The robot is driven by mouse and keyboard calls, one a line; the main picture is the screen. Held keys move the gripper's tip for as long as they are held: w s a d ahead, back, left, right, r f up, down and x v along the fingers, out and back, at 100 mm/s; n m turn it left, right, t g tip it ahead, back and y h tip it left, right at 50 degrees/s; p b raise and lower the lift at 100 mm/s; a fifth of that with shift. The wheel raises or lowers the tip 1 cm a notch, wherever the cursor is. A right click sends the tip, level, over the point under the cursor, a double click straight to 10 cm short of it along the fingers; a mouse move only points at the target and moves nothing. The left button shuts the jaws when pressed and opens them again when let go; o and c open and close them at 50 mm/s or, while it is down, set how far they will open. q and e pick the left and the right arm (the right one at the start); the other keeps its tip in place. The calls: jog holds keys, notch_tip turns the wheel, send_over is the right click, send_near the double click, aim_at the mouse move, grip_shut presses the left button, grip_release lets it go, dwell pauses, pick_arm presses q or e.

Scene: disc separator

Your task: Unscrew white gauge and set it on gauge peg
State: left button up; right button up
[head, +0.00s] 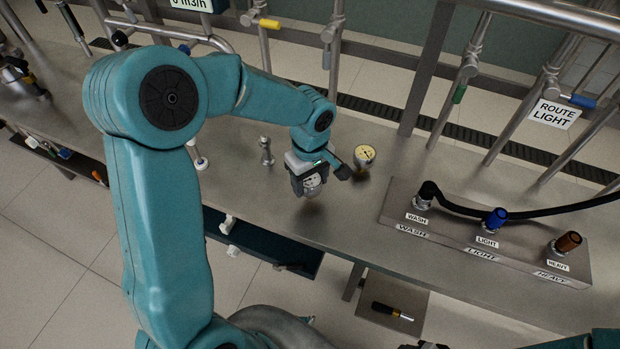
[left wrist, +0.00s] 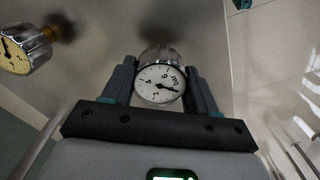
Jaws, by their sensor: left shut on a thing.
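The white gauge (head: 312,181) has a round white dial and a metal case. My left gripper (head: 318,177) is shut on it, and the gauge hangs over the bench top with a blurred shadow below. In the left wrist view the gauge (left wrist: 159,84) sits between the two fingers (left wrist: 160,88), its dial facing the camera. A metal post (head: 266,151) stands on the bench left of the gripper. A white-based post (head: 198,155) stands farther left. I cannot tell which of them is the gauge peg. My right gripper does not show.
A yellow-faced gauge (head: 364,155) stands close right of my left gripper; it also shows in the left wrist view (left wrist: 14,50). A panel (head: 480,240) with wash, light and heavy ports and a black hose lies at right. Vertical pipes line the back. The front bench middle is clear.

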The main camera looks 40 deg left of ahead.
pick_arm(q)
jog(key=shift+f+b, duration=0.35)
jog(key=shift+f, duration=0.1)
jog(key=shift+f+b, duration=0.6)
jog(key=o, duration=1.6)
jog(key=shift+r, duration=0.15)
jog(key=shift+o, duration=0.2)
notch_tip(320, 180, up, 20)
jog(key=p, duration=0.5)
jog(key=shift+r, duration=0.2)
